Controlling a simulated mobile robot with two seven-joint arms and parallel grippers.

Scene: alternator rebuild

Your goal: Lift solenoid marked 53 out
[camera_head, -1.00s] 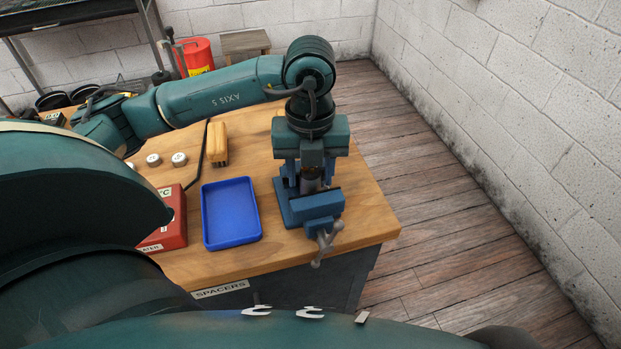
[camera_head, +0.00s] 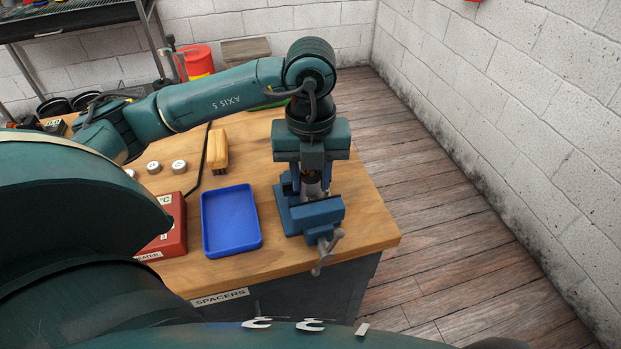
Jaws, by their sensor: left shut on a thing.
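A blue vise (camera_head: 318,211) stands at the right front corner of the wooden bench. My left gripper (camera_head: 312,178) points down over it and is shut on a small greyish cylindrical part (camera_head: 312,188), the solenoid, between the vise's uprights. The part is mostly hidden by the gripper and vise. No number can be read on it, and I cannot tell whether it still touches the vise. My right gripper is not in view.
A blue tray (camera_head: 231,247) lies empty left of the vise. A red bucket (camera_head: 199,61) stands behind the bench. Floor at right is clear.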

